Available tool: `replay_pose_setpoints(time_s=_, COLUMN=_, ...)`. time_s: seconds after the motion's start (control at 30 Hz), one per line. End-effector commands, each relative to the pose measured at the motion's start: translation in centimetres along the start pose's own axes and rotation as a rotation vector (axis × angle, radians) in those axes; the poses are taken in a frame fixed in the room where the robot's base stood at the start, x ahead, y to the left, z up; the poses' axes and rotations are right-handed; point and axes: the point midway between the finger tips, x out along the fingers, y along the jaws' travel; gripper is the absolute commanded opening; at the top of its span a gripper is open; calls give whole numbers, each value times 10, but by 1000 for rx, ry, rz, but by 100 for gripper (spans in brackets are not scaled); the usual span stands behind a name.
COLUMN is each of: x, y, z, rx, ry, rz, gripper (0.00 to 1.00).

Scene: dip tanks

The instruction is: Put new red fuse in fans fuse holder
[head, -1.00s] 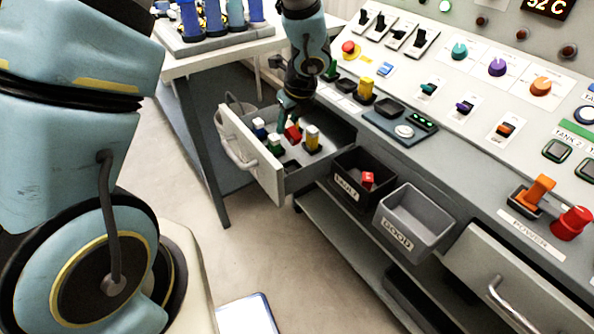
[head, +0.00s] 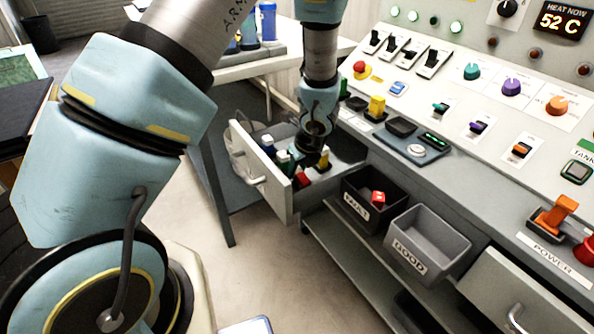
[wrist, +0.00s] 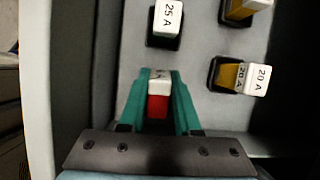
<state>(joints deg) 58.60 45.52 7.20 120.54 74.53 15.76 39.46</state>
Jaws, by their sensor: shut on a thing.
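A red fuse with a white cap (wrist: 158,103) is between the two green fingers of my gripper (wrist: 160,95) in the wrist view. The gripper is shut on it. In the head view my gripper (head: 308,158) is down in the open drawer (head: 272,180), with the red fuse (head: 302,180) showing beside it. I cannot tell whether the fuse is clear of its slot. On the console, a yellow fuse (head: 377,107) stands in a holder, and a dark holder (head: 356,103) to its left looks empty. I cannot read which holder is for the fans.
Other fuses stand in the drawer: a 25 A one (wrist: 166,22) and yellow 20 A ones (wrist: 240,77). The black FAULT bin (head: 350,206) holds a red fuse (head: 378,197). The grey GOOD bin (head: 428,262) is empty. The drawer walls stand close around my gripper.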

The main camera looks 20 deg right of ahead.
Motion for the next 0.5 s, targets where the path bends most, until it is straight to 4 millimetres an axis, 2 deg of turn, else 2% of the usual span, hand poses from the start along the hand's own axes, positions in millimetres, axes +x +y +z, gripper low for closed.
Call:
replay_pose_setpoints(time_s=0.3, x=5, y=0, z=-2, rx=0, ry=0, rz=0, gripper=0)
replay_pose_setpoints(time_s=0.33, x=4, y=0, z=-2, rx=0, ry=0, rz=0, gripper=35)
replay_pose_setpoints(time_s=0.5, x=3, y=0, z=-2, rx=0, ry=0, rz=0, gripper=54)
